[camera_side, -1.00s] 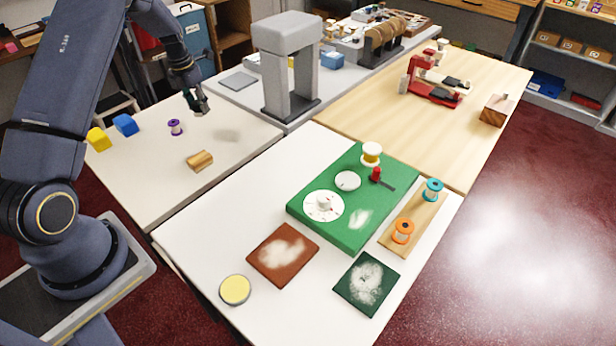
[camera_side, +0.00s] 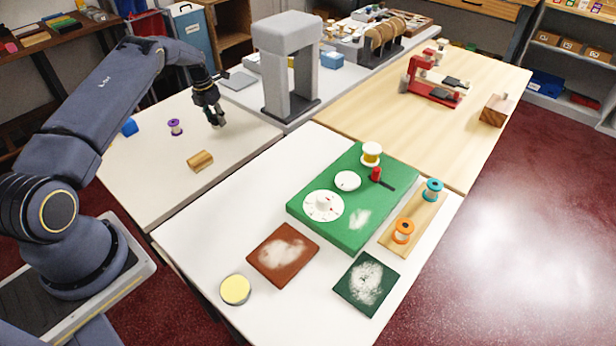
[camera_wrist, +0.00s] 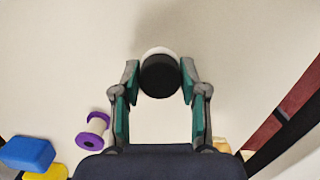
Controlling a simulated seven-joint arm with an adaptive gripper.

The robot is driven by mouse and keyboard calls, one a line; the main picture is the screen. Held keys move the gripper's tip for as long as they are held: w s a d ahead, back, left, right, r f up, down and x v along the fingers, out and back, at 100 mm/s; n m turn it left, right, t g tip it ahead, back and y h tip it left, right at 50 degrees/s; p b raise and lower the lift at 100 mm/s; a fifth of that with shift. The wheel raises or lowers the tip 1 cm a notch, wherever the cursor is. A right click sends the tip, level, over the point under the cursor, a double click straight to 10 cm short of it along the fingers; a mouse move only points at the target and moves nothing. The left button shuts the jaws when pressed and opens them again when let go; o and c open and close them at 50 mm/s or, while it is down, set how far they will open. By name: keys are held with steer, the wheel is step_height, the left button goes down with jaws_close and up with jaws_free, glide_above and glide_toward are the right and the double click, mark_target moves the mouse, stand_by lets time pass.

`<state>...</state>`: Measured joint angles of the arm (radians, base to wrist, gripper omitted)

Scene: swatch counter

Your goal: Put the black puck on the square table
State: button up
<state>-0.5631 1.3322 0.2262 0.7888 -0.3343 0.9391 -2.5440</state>
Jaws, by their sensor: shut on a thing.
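The black puck (camera_wrist: 159,77) is between my fingertips in the wrist view, with a pale crescent along its far edge. My gripper (camera_wrist: 160,72) is shut on it. In the side view my gripper (camera_side: 214,119) points down over the left white table (camera_side: 150,200), near its right side; the puck is hard to make out there. I cannot tell whether the puck touches the tabletop. Another white table (camera_side: 190,240) stands in front, and a wood-topped table (camera_side: 390,125) is at the back right. I cannot tell which one is the square table.
A purple spool (camera_side: 175,127), a wooden piece (camera_side: 200,161) and a blue block (camera_side: 129,127) are on the left table. The front table holds a green board (camera_side: 300,207), a brown pad (camera_side: 262,260) and a yellow-topped disc (camera_side: 235,289). A grey arch (camera_side: 275,80) stands behind my gripper.

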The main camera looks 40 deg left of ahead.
mark_target(212, 119)
steer(key=o, duration=1)
steer(key=shift+f, duration=0.15)
steer(key=shift+o, duration=0.2)
step_height(212, 119, up, 12)
steer(key=s, duration=0.1)
steer(key=s+d+r+m+t, duration=0.1)
steer(key=s+d+r+m, duration=0.2)
steer(key=d+r+m, duration=0.6)
steer(key=s+d+r+m+t, duration=0.1)
steer(key=s+d+r+m, duration=0.2)
steer(key=d+r+m, duration=0.55)
steer(key=s+d+r+m+t, duration=0.1)
steer(key=s+d+r+m, duration=0.7)
steer(key=s+d, duration=0.4)
steer(key=s+d+f+m, duration=0.2)
steer(key=s+d+m, duration=0.1)
steer(key=s+m, duration=0.2)
steer(key=s+d+f+m+t, duration=0.1)
steer(key=s+d+f+m, duration=0.1)
steer(key=s+m, duration=0.3)
steer(key=d+m, duration=0.1)
steer(key=m, duration=0.1)
steer(key=shift+s+d+m, duration=0.25)
steer(key=shift+s+m, duration=0.05)
steer(key=shift+m, duration=0.05)
